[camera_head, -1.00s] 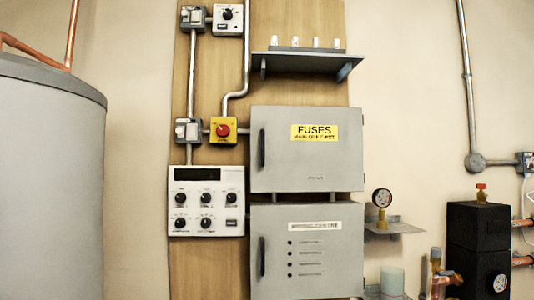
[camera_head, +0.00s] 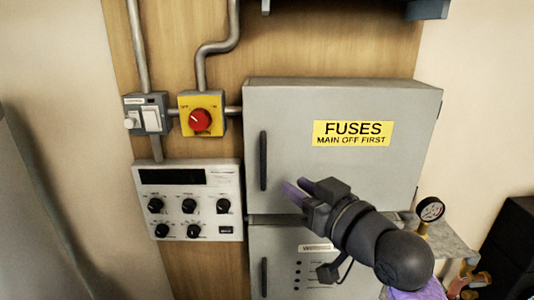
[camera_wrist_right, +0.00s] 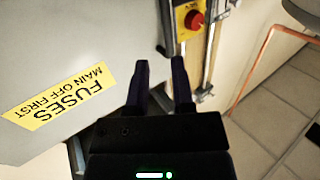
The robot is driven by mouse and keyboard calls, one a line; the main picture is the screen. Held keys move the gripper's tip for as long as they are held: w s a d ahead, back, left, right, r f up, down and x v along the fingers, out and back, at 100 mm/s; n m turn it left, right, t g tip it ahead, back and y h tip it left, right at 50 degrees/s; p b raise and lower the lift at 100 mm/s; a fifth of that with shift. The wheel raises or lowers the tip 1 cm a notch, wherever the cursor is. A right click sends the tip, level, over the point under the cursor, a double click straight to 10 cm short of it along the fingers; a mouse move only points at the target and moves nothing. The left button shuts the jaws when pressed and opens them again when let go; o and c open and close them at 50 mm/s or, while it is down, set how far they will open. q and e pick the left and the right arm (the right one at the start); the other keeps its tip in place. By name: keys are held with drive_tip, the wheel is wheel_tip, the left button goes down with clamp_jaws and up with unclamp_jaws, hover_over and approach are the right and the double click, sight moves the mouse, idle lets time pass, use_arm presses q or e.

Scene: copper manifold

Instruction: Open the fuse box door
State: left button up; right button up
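The grey fuse box (camera_head: 225,108) hangs on the wooden board, its door (camera_head: 340,180) shut flush. A yellow "FUSES MAIN OFF FIRST" label (camera_head: 352,133) is on the door; it shows upside down and tilted in the right wrist view (camera_wrist_right: 60,100). The upright black door handle (camera_head: 263,160) is near the door's left edge. My right gripper (camera_head: 293,189) is in front of the door, right of the handle's lower end. In the right wrist view its two fingers (camera_wrist_right: 160,68) are apart with nothing between them. My left gripper is out of view.
A yellow switch box with a red knob (camera_head: 200,120) is left of the fuse box. A grey switch (camera_head: 148,115) and a white control panel (camera_head: 190,180) are near it. A second grey cabinet (camera_head: 258,238) is just below. A gauge (camera_head: 430,209) stands on a shelf at right.

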sight(265, 162)
drive_tip(key=x, duration=0.2)
drive_tip(key=r+p+x, duration=0.1)
drive_tip(key=x, duration=0.4)
drive_tip(key=shift+w+a+r, duration=0.1)
drive_tip(key=shift+a+r, duration=0.15)
drive_tip(key=shift+a, duration=0.35)
drive_tip(key=shift+p+x, duration=0.3)
drive_tip(key=shift+x, duration=0.45)
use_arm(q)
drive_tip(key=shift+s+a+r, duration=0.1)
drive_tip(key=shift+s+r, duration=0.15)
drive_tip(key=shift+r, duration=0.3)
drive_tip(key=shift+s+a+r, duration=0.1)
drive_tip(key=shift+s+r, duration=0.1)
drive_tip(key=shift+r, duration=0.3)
use_arm(e)
drive_tip(key=shift+f, duration=0.1)
clamp_jaws()
